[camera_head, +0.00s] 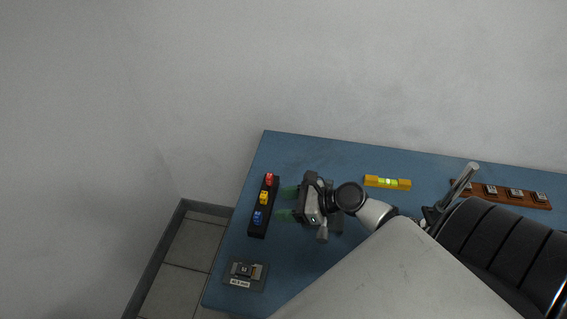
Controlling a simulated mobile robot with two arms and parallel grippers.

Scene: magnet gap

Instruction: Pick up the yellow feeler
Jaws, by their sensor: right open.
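The yellow feeler (264,197) stands in a long black rack (258,226) at the left side of the blue table, between a red feeler (269,179) and a blue feeler (257,217). My right gripper (287,203) is just right of the rack, its greenish fingers pointing left toward the yellow feeler. The fingers are apart with nothing between them, and a small space shows between their tips and the rack. The exact height of the gripper over the table is hard to tell. My left gripper is not in view.
A yellow spirit level (402,185) lies at the back of the blue table (330,153). A brown strip with several small dark blocks (516,194) lies at the right. A grey labelled plate (245,274) is at the front left corner. The table's left edge is close to the rack.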

